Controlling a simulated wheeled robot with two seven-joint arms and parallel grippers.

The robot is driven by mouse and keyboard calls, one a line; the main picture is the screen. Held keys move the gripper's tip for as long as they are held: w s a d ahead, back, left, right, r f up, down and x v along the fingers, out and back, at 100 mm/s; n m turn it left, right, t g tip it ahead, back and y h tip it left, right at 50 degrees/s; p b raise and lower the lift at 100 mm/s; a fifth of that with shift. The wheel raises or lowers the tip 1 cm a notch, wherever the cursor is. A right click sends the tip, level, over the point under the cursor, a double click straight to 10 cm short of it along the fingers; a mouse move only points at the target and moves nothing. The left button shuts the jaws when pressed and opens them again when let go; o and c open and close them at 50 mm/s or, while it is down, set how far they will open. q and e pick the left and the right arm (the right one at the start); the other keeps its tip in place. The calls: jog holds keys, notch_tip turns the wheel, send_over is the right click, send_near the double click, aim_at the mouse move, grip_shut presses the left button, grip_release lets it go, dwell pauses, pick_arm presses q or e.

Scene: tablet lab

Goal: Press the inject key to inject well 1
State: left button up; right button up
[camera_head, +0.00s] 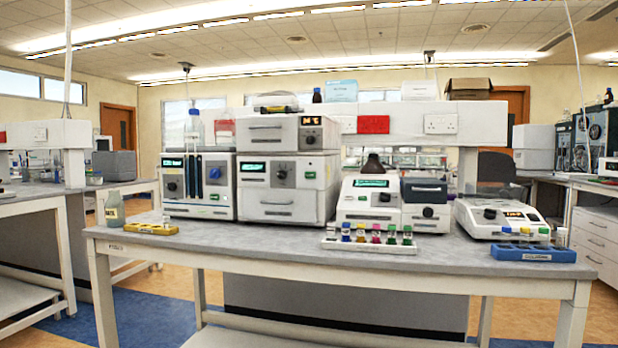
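Neither of my grippers is in view. Several white instruments stand on the grey-topped bench (270,243). A tall pump-like unit (198,212) with a green display and blue knob is at the left. A stacked unit (280,205) with a green display and a small green button (308,174) is beside it. A white unit (368,213) with a sloped panel, a green display and a few small keys is in the middle. A white rack (368,246) with several colour-capped vials stands in front of it. Labels are too small to read, so I cannot tell which key is inject or which vial is well 1.
A yellow rack (151,229) and a grey-green bottle (115,210) are at the bench's left. A blue rack (533,254) with small vials and a white instrument (500,218) are at the right. The front strip of the bench is mostly clear.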

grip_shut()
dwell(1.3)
